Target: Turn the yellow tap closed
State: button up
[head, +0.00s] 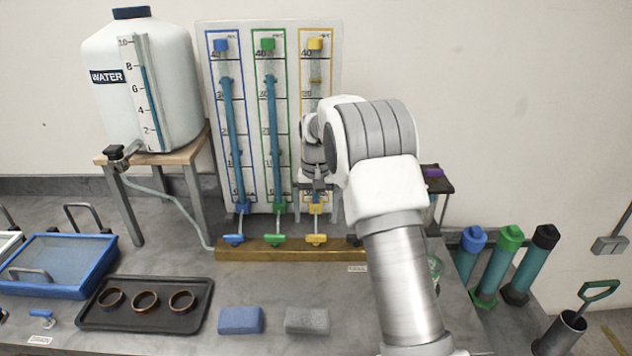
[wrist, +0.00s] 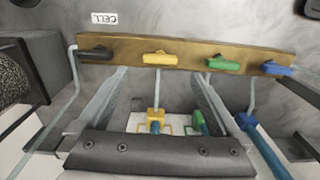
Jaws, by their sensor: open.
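The yellow tap (head: 316,239) is on a brass bar (head: 260,252) below the yellow-framed gauge column (head: 316,75). In the wrist view the yellow tap (wrist: 160,58) has its handle lying along the bar. My gripper (head: 316,208) hangs in front of the lower yellow column, just above the tap. In the wrist view my gripper (wrist: 158,75) is open and empty, its fingertips pointing at the bar, one on each side of the yellow tap. I cannot tell whether the tips reach around the handle. My gripper hides part of the lower yellow column.
The green tap (wrist: 222,64) and blue tap (wrist: 277,69) are on one side of the yellow tap, the black tap (wrist: 97,53) on the other. A water tank (head: 105,90) stands at left. A tray with rings (head: 95,322) and two blocks lie in front.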

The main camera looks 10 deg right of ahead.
aim_at(316, 235)
notch_tip(316, 235, up, 11)
jog(key=shift+r+p, duration=0.15)
jog(key=shift+p, duration=0.2)
jog(key=s+r+n+t, duration=0.1)
jog(key=s+r, duration=0.5)
jog(key=s, duration=0.3)
jog(key=s+r+t, duration=0.2)
jog(key=s+r, duration=0.3)
jog(key=s, duration=0.3)
jog(key=s+f+t, duration=0.1)
jog(key=s+f, duration=0.1)
jog(key=s, duration=0.8)
jog(key=s+f+n+t, duration=0.1)
jog(key=s+f, duration=0.1)
jog(key=s, duration=0.7)
jog(key=shift+s+f+t, duration=0.3)
jog(key=shift+s+f, duration=0.05)
jog(key=shift+f, duration=0.05)
jog(key=shift+a, duration=0.1)
